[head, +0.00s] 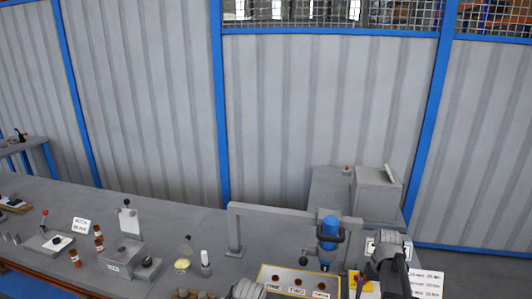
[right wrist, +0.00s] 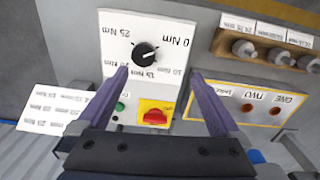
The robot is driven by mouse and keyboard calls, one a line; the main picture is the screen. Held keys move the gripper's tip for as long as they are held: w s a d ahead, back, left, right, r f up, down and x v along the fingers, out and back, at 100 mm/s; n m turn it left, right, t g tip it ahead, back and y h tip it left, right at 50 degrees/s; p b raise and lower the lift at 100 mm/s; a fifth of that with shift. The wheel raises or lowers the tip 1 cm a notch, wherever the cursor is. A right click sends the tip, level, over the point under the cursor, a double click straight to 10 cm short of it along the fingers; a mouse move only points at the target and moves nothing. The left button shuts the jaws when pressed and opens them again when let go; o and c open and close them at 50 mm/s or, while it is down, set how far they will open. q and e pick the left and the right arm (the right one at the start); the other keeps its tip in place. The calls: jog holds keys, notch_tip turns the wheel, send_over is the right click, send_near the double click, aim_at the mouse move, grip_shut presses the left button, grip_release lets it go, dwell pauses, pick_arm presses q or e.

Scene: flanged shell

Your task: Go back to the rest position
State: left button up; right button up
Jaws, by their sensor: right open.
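My right gripper (right wrist: 158,76) is open and empty in the right wrist view, with its two dark fingers apart. It is over a white dial panel (right wrist: 120,27) with a black knob (right wrist: 145,52). A red button on a yellow plate (right wrist: 155,113) and a small green light (right wrist: 119,106) show between the fingers. In the head view my right arm (head: 393,268) comes in at the lower right and hides part of the panel. A grey rounded part at the bottom edge seems to be my left arm, but no left fingers show.
A blue tool (head: 328,231) hangs from a grey frame (head: 270,210) beside my right arm. A yellow-edged labelled panel (head: 297,281) lies in front. A grey lever fixture (head: 123,250) and small bottles stand left on the bench (head: 175,212). A corrugated wall is behind.

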jog(key=s+a+n, duration=0.2)
jog(key=s+a, duration=0.3)
jog(key=a, duration=0.4)
jog(key=s+a+n, duration=0.2)
jog(key=s+a, duration=0.4)
jog(key=a, duration=0.3)
jog(key=s+a+n+h, duration=0.1)
jog(key=s+a, duration=0.4)
jog(key=a, duration=0.4)
jog(key=shift+s+a+n, duration=0.35)
jog(key=shift+s+n, duration=0.05)
